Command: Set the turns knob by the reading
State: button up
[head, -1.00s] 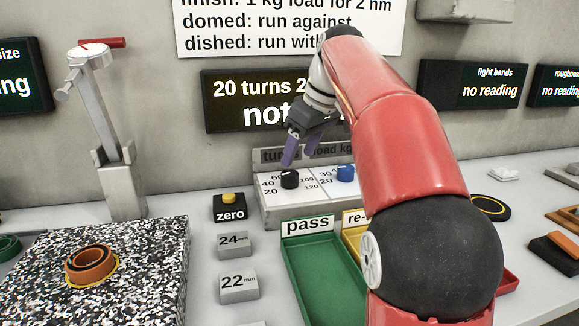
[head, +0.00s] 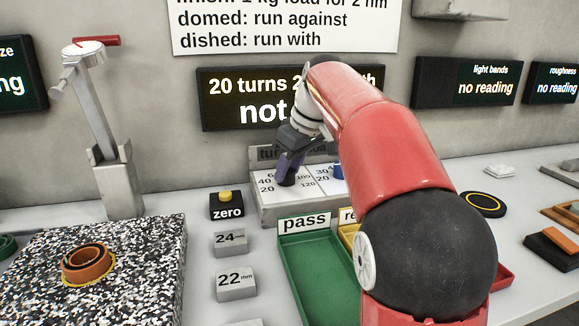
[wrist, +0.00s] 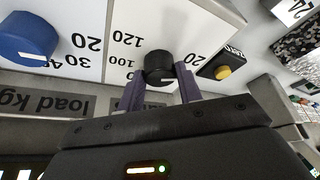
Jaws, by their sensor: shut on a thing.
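The black turns knob (wrist: 159,67) sits on a white dial plate with printed numbers, among them 20, 100 and 120. My gripper (wrist: 160,85) has its two purple fingers on either side of this knob and is shut on it. In the head view my gripper (head: 289,172) reaches down over the knob and hides most of it. The blue load knob (wrist: 28,38) is on the neighbouring plate, and my arm partly covers it in the head view (head: 339,172). The display (head: 225,98) reads "20 turns 2…" and "not…", the rest hidden by my arm.
A zero button (head: 226,204) stands left of the knob panel (head: 268,212). A green pass tray (head: 318,262) lies in front. Blocks marked 24 (head: 231,243) and 22 mm (head: 236,285) stand on the bench. An orange ring (head: 88,264) lies on a speckled plate (head: 150,245).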

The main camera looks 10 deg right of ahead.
jog(key=shift+c, duration=0.3)
jog(key=m, duration=0.2)
jog(key=m+h, duration=0.1)
jog(key=m, duration=0.1)
jog(key=shift+s+a+m+t, duration=0.1)
jog(key=shift+a+m+t, duration=0.1)
jog(key=shift+m+t, duration=0.15)
jog(key=shift+a+m+h, duration=0.1)
jog(key=shift+m+h, duration=0.9)
jog(key=shift+m, duration=0.95)
jog(key=o, duration=1)
jog(key=v, duration=0.7)
jog(key=shift+s+r, duration=0.15)
jog(key=shift+r, duration=0.2)
jog(key=shift+a, duration=0.15)
